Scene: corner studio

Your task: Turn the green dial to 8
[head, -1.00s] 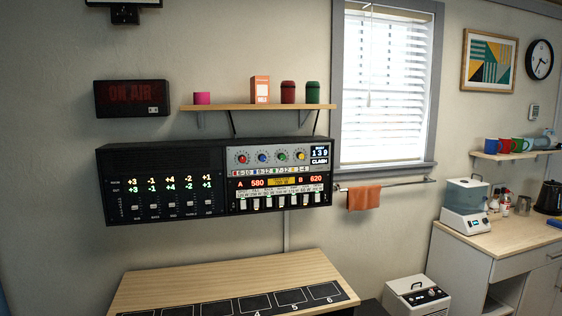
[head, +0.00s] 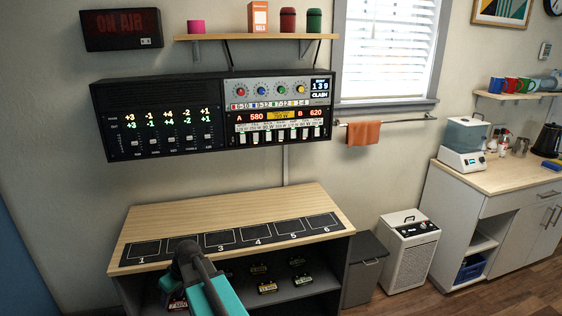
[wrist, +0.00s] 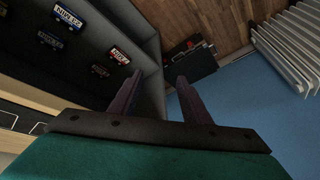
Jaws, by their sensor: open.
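The green dial (head: 281,91) is on the grey panel (head: 250,92) of the wall unit, between the blue dial (head: 262,90) and the yellow dial (head: 300,90). A red dial (head: 241,91) is at the left of the row. The dial's pointer is too small to read. My gripper (wrist: 155,82) is open and empty in the wrist view, with its fingers apart, facing the cabinet's lower shelf and the floor. In the head view my arm is low at the front of the cabinet, well below and left of the dial.
The cabinet top (head: 165,222) has a black strip with numbered squares. Small labelled boxes (head: 267,287) sit on its shelf. A wooden shelf (head: 215,38) with canisters hangs above the wall unit. An orange towel (head: 363,133) hangs to its right. A white appliance (head: 410,252) stands on the floor.

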